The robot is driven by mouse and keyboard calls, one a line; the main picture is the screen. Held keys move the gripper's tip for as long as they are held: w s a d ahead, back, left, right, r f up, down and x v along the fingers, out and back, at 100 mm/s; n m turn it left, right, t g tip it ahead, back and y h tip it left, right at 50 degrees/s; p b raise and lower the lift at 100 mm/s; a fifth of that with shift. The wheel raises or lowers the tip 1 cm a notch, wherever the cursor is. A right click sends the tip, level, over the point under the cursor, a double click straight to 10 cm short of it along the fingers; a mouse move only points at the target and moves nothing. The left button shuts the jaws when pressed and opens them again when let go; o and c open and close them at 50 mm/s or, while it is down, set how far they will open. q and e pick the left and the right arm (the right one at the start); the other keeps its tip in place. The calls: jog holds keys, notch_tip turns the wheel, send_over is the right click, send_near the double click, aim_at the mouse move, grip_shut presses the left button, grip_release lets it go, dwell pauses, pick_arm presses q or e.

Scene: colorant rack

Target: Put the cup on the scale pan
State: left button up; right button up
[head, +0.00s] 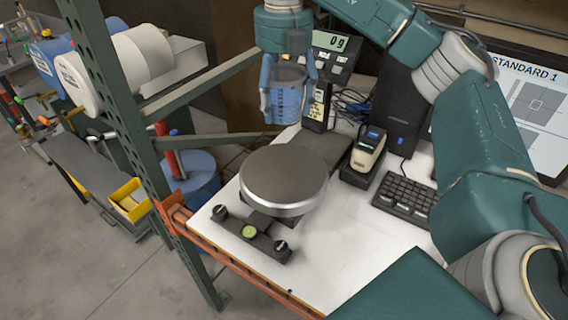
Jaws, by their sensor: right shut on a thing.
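The blue measuring cup (286,104) is held upright in my right gripper (287,98), whose fingers close on it from both sides. The scale's display (330,42) reads 0 g and stands behind, partly covered by my right arm. My left gripper is not in view.
A barcode scanner (368,147) and keyboard (405,196) lie right of the pan on the white table (345,240). A green rack post (110,120) rises at the left. A monitor (530,105) stands at the right. The table in front of the keyboard is clear.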

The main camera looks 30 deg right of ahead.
jog(key=b, duration=0.1)
send_near(284, 170)
jog(key=shift+w+d+f+p, duration=0.1)
jog(key=shift+f+p, duration=0.25)
jog(key=shift+f, duration=0.2)
notch_tip(284, 170, down, 4)
jog(key=shift+f+p, duration=0.2)
jog(key=shift+p, duration=0.35)
jog(key=shift+f, duration=0.25)
jog(key=shift+f, duration=0.15)
jog(key=o, duration=1.5)
